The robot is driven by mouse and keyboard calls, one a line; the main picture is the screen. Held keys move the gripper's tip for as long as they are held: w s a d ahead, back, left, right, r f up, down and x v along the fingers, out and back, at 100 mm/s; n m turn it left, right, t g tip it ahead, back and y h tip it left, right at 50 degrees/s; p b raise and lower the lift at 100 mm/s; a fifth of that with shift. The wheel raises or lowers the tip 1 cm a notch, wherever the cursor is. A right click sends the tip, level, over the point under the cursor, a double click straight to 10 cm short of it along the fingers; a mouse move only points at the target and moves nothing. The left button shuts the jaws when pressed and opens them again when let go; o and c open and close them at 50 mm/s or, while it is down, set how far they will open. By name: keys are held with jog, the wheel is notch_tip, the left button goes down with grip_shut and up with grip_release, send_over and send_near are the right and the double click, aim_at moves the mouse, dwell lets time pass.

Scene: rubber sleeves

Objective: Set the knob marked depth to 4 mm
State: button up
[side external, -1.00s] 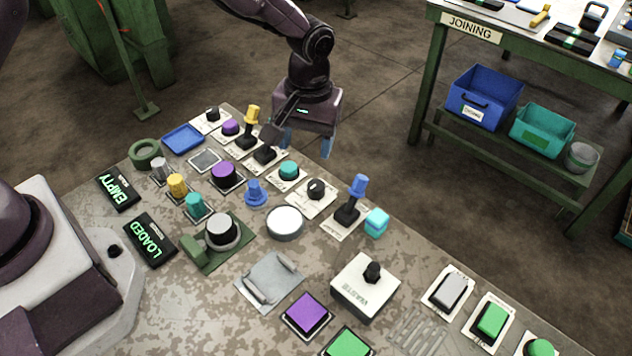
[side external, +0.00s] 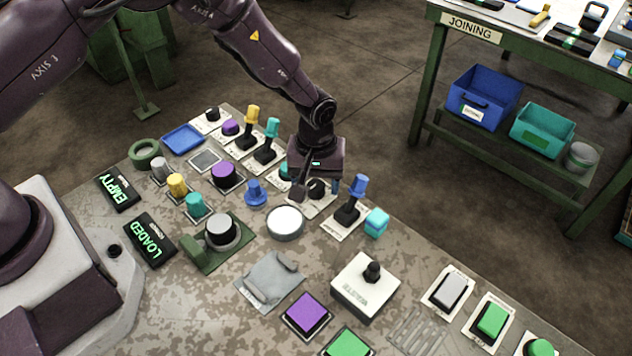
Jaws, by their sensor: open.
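A black rotary knob (side external: 316,188) sits on a white marked plate (side external: 325,204) in the panel's back row. Its lettering and scale are too small to read, so I cannot tell whether it is the depth knob or what its setting is. My gripper (side external: 314,192) is open and points down right at this knob. One blue fingertip shows on the knob's right; a dark part of the gripper hangs in front on its left. The other fingertip is hidden, and I cannot tell whether either finger touches the knob.
A turquoise knob (side external: 285,172) is partly hidden behind my gripper. A blue-topped lever (side external: 354,198) stands close on the right, with a turquoise cube (side external: 377,222) beyond.

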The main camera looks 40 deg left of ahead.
jog(key=shift+f, duration=0.4)
jog(key=c, duration=0.9)
jog(key=shift+m, duration=0.4)
jog(key=m, duration=0.5)
jog(key=shift+m, duration=0.3)
jog(key=m, duration=0.5)
jog(key=shift+m, duration=0.3)
